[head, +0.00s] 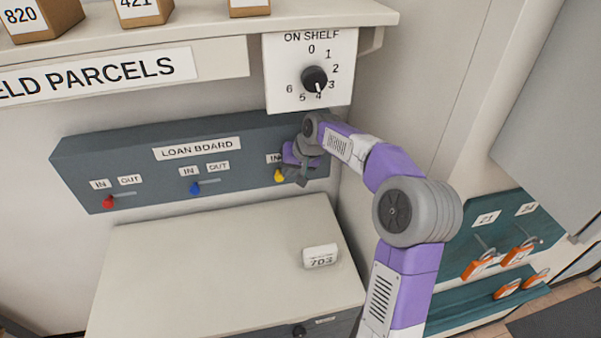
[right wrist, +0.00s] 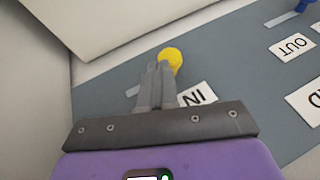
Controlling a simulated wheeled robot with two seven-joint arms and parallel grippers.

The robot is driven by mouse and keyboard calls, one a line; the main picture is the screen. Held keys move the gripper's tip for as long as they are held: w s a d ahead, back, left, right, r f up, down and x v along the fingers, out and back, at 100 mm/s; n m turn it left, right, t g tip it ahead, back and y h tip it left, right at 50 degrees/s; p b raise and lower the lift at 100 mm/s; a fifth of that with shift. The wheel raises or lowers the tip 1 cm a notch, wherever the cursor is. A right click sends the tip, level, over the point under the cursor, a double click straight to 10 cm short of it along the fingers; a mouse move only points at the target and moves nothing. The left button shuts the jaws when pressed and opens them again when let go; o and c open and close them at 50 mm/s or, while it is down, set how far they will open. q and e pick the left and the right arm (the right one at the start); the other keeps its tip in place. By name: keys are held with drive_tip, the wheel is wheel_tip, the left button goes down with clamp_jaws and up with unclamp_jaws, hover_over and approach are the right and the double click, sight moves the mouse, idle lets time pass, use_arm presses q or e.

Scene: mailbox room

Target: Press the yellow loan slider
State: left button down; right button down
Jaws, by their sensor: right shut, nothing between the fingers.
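The yellow slider (head: 279,175) is at the right end of the blue-grey loan board (head: 120,172), near its IN label. In the right wrist view the round yellow knob (right wrist: 171,59) shows just beyond the closed fingertips. My right gripper (head: 292,176) is shut and empty, with its fingertips at the yellow knob; I cannot tell whether they touch it. In the right wrist view the gripper (right wrist: 158,70) partly covers the slot and the IN label (right wrist: 195,96). The yellow slider's OUT label is hidden behind my arm in the head view. My left gripper is not in view.
A red slider (head: 108,202) and a blue slider (head: 195,189) sit at their IN ends. An ON SHELF dial (head: 314,79) hangs above my right wrist. A white 703 tag (head: 320,256) lies on the cabinet top (head: 200,270), otherwise clear. Orange tags (head: 478,268) hang at right.

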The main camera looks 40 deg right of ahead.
drive_tip(key=s+d+r+b, duration=0.1)
drive_tip(key=s+d+r, duration=0.1)
drive_tip(key=s, duration=0.5)
drive_tip(key=s+d+r+b, duration=0.1)
drive_tip(key=s+d+r, duration=0.1)
drive_tip(key=s, duration=0.4)
drive_tip(key=shift+s, duration=0.4)
drive_tip(key=shift+r, duration=0.1)
